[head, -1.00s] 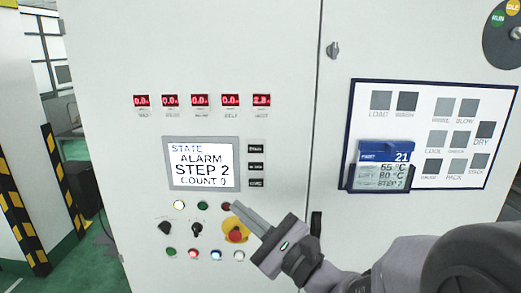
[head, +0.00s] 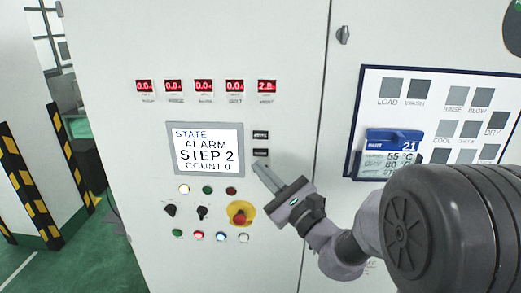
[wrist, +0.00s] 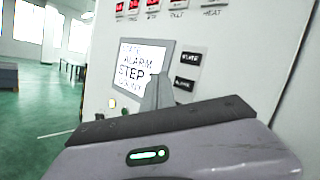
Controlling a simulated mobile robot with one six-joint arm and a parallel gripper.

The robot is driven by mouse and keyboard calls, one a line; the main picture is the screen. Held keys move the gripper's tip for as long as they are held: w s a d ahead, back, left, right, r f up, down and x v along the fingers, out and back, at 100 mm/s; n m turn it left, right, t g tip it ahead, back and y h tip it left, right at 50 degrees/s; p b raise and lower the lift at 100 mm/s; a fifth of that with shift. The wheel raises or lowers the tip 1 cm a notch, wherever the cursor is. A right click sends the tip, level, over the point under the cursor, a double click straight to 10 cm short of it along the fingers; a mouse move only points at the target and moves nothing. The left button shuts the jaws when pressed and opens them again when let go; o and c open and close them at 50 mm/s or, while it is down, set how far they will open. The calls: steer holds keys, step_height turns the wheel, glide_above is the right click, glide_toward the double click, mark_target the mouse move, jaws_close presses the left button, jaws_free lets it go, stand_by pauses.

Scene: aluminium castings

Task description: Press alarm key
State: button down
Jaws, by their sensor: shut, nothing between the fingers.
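The panel screen (head: 206,148) reads "STATE, ALARM, STEP 2, COUNT 0" and also shows in the wrist view (wrist: 141,67). Small black keys stand in a column at its right: an upper key (head: 261,134) and a middle key (head: 260,152). In the wrist view the middle key (wrist: 184,84) seems to read "ALARM", but its lettering is small. My gripper (head: 258,166) is shut and empty, its tips just below the middle key in the head view, over the lowest key's place, hiding that key. In the wrist view the fingers (wrist: 158,88) overlap the screen's lower right. Contact cannot be told.
Below the screen are lamps, knobs and a red emergency stop (head: 239,216) on yellow, close to my gripper. Red number displays (head: 204,86) run above. A blue card holder (head: 394,140) and a board of grey squares (head: 440,95) are at right.

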mark_target(254, 150)
steer(key=shift+w, duration=1.85)
stand_by(0.6)
steer(key=shift+w, duration=0.45)
steer(key=shift+w+d, duration=0.1)
steer(key=shift+w, duration=0.2)
stand_by(0.5)
steer(key=shift+s, duration=0.75)
steer(key=s+b, duration=0.2)
steer(key=s, duration=0.3)
